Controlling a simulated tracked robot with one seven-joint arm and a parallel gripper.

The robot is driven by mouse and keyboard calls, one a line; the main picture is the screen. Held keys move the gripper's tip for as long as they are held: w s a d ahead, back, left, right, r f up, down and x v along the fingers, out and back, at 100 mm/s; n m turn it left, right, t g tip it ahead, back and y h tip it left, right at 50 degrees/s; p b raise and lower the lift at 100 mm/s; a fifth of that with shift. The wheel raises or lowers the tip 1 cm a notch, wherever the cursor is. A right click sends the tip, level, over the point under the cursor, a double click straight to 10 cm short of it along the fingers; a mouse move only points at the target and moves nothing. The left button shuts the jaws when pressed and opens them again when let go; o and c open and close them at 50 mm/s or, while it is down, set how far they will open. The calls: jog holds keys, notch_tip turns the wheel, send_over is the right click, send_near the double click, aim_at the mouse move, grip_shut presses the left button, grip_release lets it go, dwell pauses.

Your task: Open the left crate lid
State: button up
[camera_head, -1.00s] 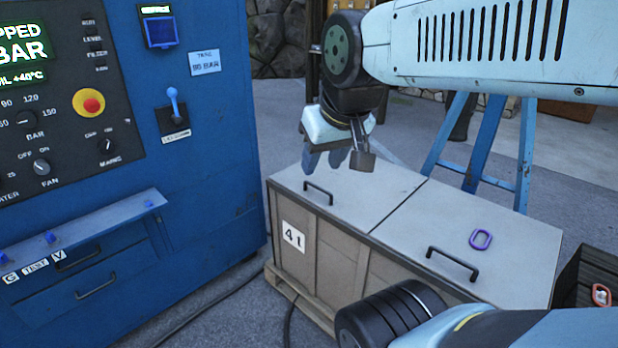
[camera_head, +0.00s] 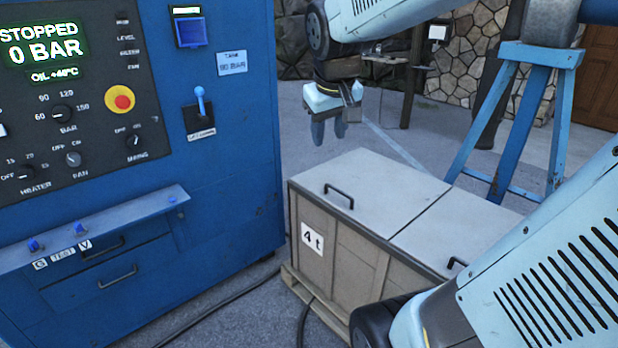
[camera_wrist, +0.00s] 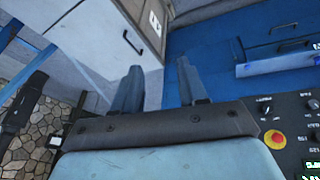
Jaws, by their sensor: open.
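The crate (camera_head: 362,265) is a wooden box on a pallet with a "4 t" label, and its top has two grey lids. The left lid (camera_head: 385,185) lies flat and shut, with a black bar handle (camera_head: 339,195) near its front edge. The handle also shows in the wrist view (camera_wrist: 132,42). The right lid (camera_head: 455,225) is partly hidden by my arm. My gripper (camera_head: 329,136) points down, open and empty, above and beyond the back of the left lid, apart from it. Its two fingers also show in the wrist view (camera_wrist: 160,80).
A blue machine cabinet (camera_head: 235,190) with a control panel stands close on the left of the crate. A blue trestle (camera_head: 535,130) stands behind on the right. A cable (camera_head: 215,312) lies on the paved floor.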

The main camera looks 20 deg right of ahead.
jog(key=w+d+f+g, duration=0.1)
jog(key=w+d, duration=0.1)
jog(key=w, duration=0.3)
jog(key=w+d+f, duration=0.2)
jog(key=w, duration=0.3)
jog(key=n+g, duration=0.3)
send_over(341, 191)
jog(key=a, duration=0.3)
notch_tip(341, 191, down, 23)
jog(key=shift+h, duration=0.3)
jog(key=d+f, duration=0.1)
jog(key=f, duration=0.3)
jog(key=d+f, duration=0.1)
jog(key=f, duration=0.8)
jog(key=shift+d+f, duration=0.1)
jog(key=shift+d, duration=0.3)
jog(key=shift+c, duration=0.3)
grip_shut()
jog(key=shift+d, duration=0.1)
